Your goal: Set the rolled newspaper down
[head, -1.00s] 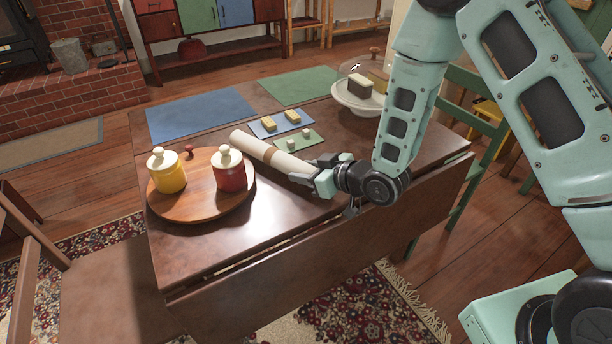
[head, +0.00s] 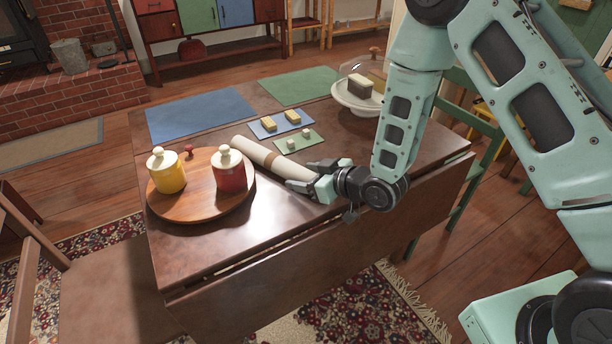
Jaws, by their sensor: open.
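The near end of the tube is partly hidden by the gripper. Whether the fingers still touch the paper cannot be told.
A round wooden board (head: 200,208) on the left bears a yellow jar (head: 166,172) and a red jar (head: 229,173). Behind the newspaper are a small blue mat (head: 262,131) and a small green mat (head: 284,150) with small blocks. A white cake stand (head: 352,101) stands at the back right. The front table area is clear.

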